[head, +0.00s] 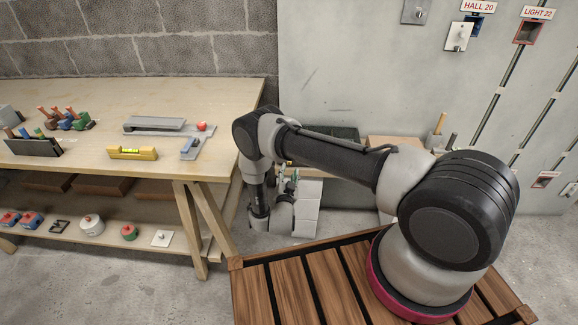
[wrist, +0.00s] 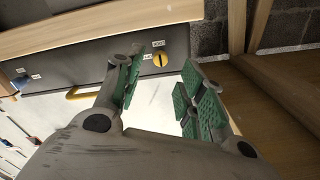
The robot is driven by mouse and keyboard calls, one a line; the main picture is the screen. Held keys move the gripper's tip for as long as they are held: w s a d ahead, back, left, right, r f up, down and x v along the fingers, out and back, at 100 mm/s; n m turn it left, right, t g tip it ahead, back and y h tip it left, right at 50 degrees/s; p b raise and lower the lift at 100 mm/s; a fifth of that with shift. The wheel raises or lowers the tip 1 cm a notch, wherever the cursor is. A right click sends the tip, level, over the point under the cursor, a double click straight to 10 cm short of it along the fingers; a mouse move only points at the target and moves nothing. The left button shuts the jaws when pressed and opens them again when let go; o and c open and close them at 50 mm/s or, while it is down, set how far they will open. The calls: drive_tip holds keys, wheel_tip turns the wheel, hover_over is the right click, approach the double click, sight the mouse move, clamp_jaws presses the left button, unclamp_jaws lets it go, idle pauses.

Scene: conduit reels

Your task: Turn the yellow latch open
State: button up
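The yellow latch (wrist: 160,60) is a small round knob with a dark slot across it, below a small white label on a dark grey panel (wrist: 60,75). My gripper (wrist: 158,72) has green pads on its fingers. The fingers are spread apart with nothing between them. In the wrist view the latch appears between the fingertips and beyond them, apparently not touched. In the head view my gripper (head: 288,182) hangs low past the bench's right end; the latch is not visible there.
A yellow handle (wrist: 84,93) and another labelled fitting (wrist: 20,80) are left of the latch. A wooden edge (wrist: 110,20) runs along the panel. In the head view, a wooden workbench (head: 80,90) with tools stands left, and a grey wall panel (head: 340,60) stands behind.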

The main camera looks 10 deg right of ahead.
drive_tip(key=x, duration=0.5)
drive_tip(key=shift+w, duration=0.3)
clamp_jaws()
